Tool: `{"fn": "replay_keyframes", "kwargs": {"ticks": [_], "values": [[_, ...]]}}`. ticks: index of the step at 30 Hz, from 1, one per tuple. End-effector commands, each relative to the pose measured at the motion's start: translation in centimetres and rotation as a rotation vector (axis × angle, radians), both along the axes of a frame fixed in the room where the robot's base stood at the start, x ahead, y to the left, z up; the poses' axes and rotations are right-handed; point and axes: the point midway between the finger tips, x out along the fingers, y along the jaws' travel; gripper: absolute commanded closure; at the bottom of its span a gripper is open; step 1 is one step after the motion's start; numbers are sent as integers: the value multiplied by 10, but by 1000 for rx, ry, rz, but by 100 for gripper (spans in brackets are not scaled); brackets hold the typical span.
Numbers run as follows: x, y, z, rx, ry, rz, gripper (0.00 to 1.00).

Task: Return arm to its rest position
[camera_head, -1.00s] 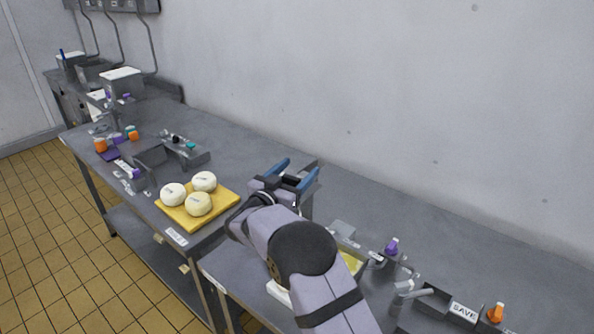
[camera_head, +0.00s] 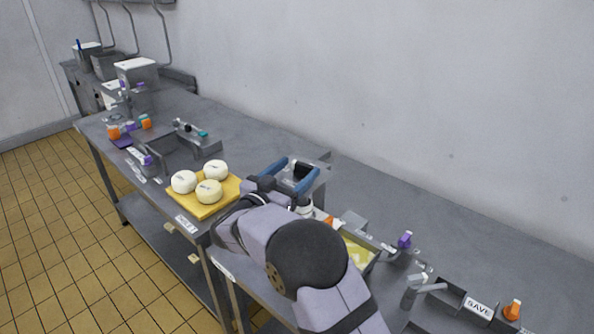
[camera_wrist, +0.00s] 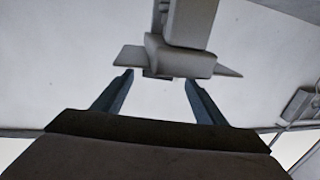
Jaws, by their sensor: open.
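My gripper (camera_head: 288,176) has two blue fingers spread apart. In the head view it is above the grey worktop, to the right of the yellow board with white rounds. My arm reaches up to it from the lower right. In the wrist view the two fingers of my gripper (camera_wrist: 157,88) stand apart with nothing held between them. A grey angular fixture (camera_wrist: 175,60) shows beyond the fingertips against a pale surface; I cannot tell what it is.
A yellow board (camera_head: 198,208) bears three white rounds (camera_head: 209,192). A tray with yellow contents (camera_head: 360,252) lies partly behind my arm. A SAVE label (camera_head: 479,305), an orange-topped item (camera_head: 512,309) and a purple one (camera_head: 405,240) stand at right. The rear worktop at right is clear.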

Motion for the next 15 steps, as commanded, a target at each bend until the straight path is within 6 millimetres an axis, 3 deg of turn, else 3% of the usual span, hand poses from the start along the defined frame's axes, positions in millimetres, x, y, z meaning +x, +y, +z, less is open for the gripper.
{"fn": "replay_keyframes", "kwargs": {"ticks": [5, 10, 15], "values": [[1, -1, 2, -5, 3, 6, 34], [13, -6, 17, -69, 38, 87, 34], [29, 21, 20, -119, 114, 281, 34]]}}
